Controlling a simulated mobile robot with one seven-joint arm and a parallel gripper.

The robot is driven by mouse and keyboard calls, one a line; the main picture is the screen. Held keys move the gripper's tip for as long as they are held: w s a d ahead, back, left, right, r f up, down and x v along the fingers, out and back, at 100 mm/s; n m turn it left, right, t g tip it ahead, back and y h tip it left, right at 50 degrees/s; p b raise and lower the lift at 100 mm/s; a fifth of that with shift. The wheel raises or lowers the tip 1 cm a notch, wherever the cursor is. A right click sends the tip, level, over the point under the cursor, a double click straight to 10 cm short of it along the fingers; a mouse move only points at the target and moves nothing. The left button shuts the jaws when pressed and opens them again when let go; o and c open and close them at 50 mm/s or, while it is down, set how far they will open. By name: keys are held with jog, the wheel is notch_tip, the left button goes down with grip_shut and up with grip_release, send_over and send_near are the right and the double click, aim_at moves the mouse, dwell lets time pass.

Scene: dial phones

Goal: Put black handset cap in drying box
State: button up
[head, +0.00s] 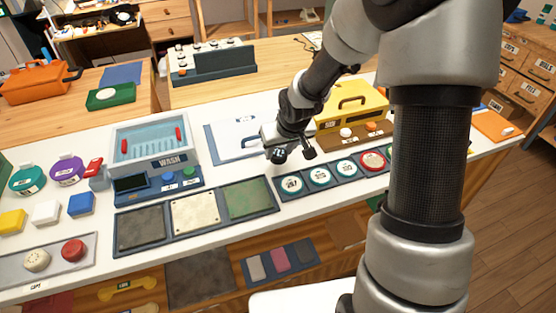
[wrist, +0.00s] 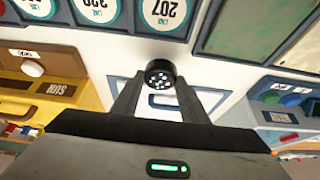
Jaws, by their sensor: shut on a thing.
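The black handset cap (head: 278,156) is a small round black piece with pale dots on its face. My gripper (head: 290,152) is shut on it and holds it above the white counter. In the wrist view the cap (wrist: 160,77) sits between the two fingertips of my gripper (wrist: 160,92). A yellow box (head: 352,103) with a handle stands to the right of my gripper in the head view. It also shows at the left of the wrist view (wrist: 85,92). I cannot read a drying label on any box for certain.
A blue wash station (head: 160,158) stands left of my gripper. A row of round numbered dials (head: 319,177) and three textured panels (head: 140,228) lie along the counter front. Red and cream caps sit in a grey tray (head: 18,276) at front left.

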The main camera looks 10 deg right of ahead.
aim_at(281, 156)
jog(key=shift+f+b, duration=0.35)
jog(key=shift+f, duration=1.25)
jog(key=shift+f, duration=0.1)
jog(key=shift+f, duration=0.15)
jog(key=o, duration=1.1)
jog(key=shift+c, duration=0.2)
